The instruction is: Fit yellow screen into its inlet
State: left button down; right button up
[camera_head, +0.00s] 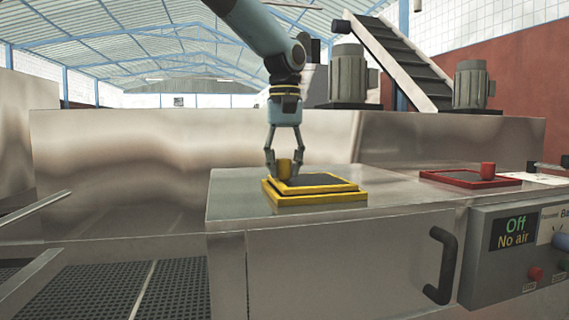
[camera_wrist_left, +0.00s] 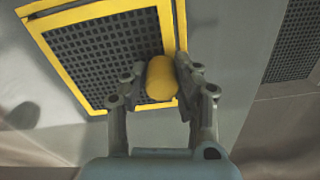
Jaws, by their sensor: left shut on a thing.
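The yellow screen (camera_head: 312,188) is a yellow-edged square with dark mesh and a yellow knob (camera_head: 284,166). It lies over its yellow-rimmed inlet (camera_head: 322,200) on the steel machine top, looking slightly shifted toward the back left. Whether it is seated or just above the rim I cannot tell. My left gripper (camera_head: 284,167) points down from above and is shut on the knob. In the left wrist view the knob (camera_wrist_left: 161,78) is between the fingers, with the screen's mesh (camera_wrist_left: 92,55) beyond and part of the inlet rim (camera_wrist_left: 181,22) along one side. My right gripper is not in view.
A red-rimmed square with a red knob (camera_head: 487,170) is on the machine top to the right. A control panel (camera_head: 515,255) reading "Off, No air" and a black door handle (camera_head: 442,265) are on the front. A steel wall (camera_head: 190,150) stands behind.

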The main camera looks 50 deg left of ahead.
pick_arm(q)
jog(key=shift+f+b, duration=0.3)
jog(key=shift+f, duration=0.35)
jog(key=c, duration=1)
grip_release()
jog(key=shift+o, duration=0.3)
jog(key=shift+w+d, duration=0.1)
jog(key=shift+w, duration=0.05)
notch_tip(320, 180, up, 7)
jog(key=shift+r, duration=0.2)
